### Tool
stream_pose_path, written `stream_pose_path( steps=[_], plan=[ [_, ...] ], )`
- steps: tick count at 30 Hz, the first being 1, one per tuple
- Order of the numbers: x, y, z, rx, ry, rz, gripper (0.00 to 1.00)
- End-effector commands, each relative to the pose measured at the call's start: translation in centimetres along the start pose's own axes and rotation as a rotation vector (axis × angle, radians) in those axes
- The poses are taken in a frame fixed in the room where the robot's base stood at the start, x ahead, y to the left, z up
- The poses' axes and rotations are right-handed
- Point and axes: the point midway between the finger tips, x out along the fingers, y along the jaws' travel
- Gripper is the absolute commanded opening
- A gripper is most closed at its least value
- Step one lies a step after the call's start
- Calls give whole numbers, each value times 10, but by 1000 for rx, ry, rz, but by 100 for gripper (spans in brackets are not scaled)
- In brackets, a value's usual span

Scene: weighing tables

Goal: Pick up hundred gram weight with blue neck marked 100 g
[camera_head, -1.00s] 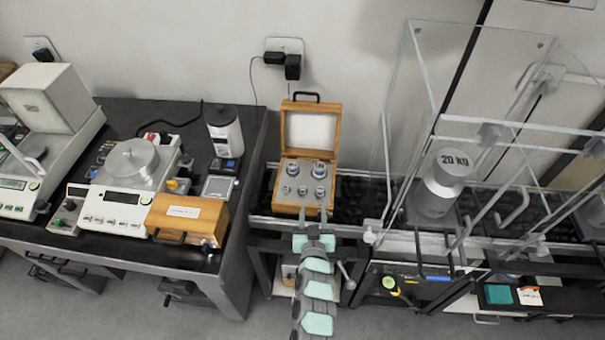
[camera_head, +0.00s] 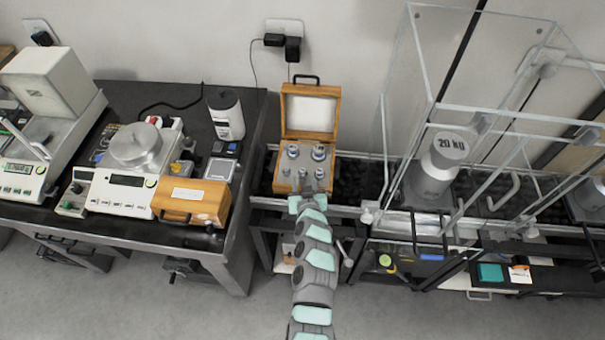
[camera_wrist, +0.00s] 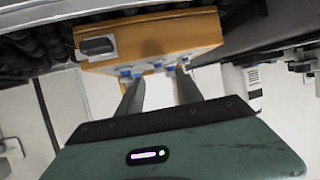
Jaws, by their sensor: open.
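An open wooden box (camera_head: 334,178) holds several metal weights, two larger ones (camera_head: 319,152) at the back and smaller ones (camera_head: 286,172) in front. The labels are too small to read, so I cannot tell which weight is the 100 g one. In the wrist view, the box (camera_wrist: 150,38) is at the top, with blue-necked weights (camera_wrist: 137,74) along its lower edge. My gripper (camera_wrist: 158,76) is open, its two fingers apart and reaching toward the weights, with nothing visibly held. In the head view, my gripper (camera_head: 309,184) is at the box's front edge, partly covering the front row.
The box's raised lid (camera_head: 310,113) stands behind the weights. A glass enclosure (camera_head: 395,120) with a large 20 KG weight (camera_head: 432,172) stands to the right. On the left table are a balance (camera_head: 130,180), a closed wooden case (camera_head: 190,200) and a white cylinder (camera_head: 226,115).

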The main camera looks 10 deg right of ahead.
Motion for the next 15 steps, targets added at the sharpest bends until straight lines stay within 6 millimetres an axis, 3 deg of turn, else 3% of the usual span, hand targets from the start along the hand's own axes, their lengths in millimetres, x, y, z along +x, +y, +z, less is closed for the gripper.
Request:
stream_pose_path(
  steps=[9,15],
  plan=[
    [38,2,2,-1,1,0,43],
    [46,2,2,-1,0,1,43]
  ],
)
